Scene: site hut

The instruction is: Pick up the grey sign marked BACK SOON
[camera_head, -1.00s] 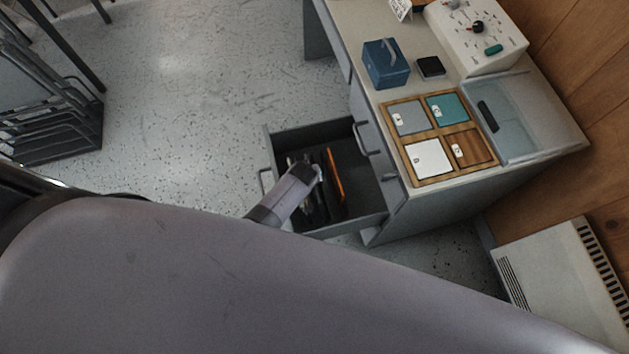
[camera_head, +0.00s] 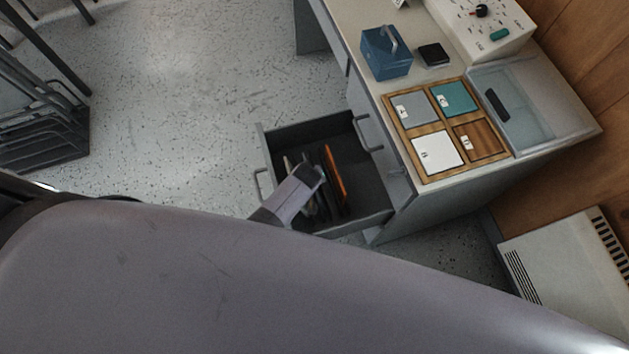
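No lettering BACK SOON can be read. In the open drawer (camera_head: 363,190), several thin flat pieces stand on edge; one is orange (camera_head: 335,175), others look dark, grey or pale. I cannot tell whether one is the grey sign. One of my arms reaches over the drawer, and its wrist end covers part of these pieces. No fingertips show clearly, so I cannot tell what the gripper there touches. A large link of mine fills the lower picture. My other gripper does not show.
The desk holds a wooden tray (camera_head: 432,129) with grey, teal, white and brown panels, a blue box (camera_head: 386,58), a small black block (camera_head: 434,54), a clear-lidded case (camera_head: 520,105) and a control panel. A heater (camera_head: 560,260) is at right, a dark rack (camera_head: 45,135) at left.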

